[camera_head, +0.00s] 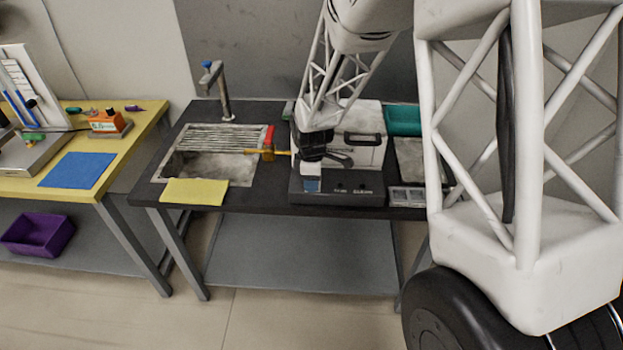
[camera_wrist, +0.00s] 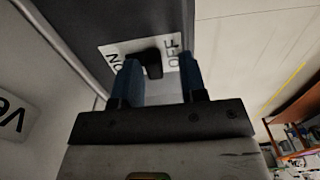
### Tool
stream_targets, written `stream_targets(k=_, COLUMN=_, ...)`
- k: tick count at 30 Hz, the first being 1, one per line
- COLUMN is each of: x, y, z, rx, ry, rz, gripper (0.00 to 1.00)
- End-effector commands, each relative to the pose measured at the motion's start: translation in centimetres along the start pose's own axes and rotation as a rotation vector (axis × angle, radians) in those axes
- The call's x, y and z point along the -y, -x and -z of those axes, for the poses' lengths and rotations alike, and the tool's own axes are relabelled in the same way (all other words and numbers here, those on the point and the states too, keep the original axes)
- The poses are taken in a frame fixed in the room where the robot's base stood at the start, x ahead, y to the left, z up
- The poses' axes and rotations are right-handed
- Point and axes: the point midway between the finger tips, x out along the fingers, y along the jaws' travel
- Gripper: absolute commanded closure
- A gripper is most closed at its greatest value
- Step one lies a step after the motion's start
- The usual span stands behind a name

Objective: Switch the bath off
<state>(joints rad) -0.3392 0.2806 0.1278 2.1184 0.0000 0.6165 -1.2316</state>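The bath (camera_head: 365,145) is a pale box with a black handle, standing on the dark table above a dark front panel (camera_head: 350,193). A black switch (camera_wrist: 153,64) sits on a white plate (camera_wrist: 117,48) marked ON at left and OFF at right in the wrist view. My gripper (camera_wrist: 158,70) has blue fingers, apart, one on each side of the switch. Whether either finger touches it I cannot tell.
Left of the bath are a sink (camera_head: 210,165) with a rack, a tap (camera_head: 222,90) and a yellow cloth (camera_head: 195,191). A teal tray (camera_head: 403,121) stands behind right. A yellow table (camera_head: 90,180) is at far left. The floor in front is clear.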

Motion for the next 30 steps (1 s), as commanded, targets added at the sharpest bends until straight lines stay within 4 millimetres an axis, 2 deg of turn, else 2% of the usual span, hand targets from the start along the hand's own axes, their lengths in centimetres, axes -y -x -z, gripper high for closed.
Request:
stream_targets(k=14, x=-0.1, y=0.6, z=0.0, rx=-0.001, ry=0.0, rz=-0.003, gripper=0.58)
stream_targets(k=20, x=-0.1, y=2.2, z=0.0, rx=-0.001, ry=0.0, rz=-0.003, gripper=0.58)
stream_targets(k=30, x=-0.1, y=6.1, z=0.0, rx=-0.001, ry=0.0, rz=-0.003, gripper=0.58)
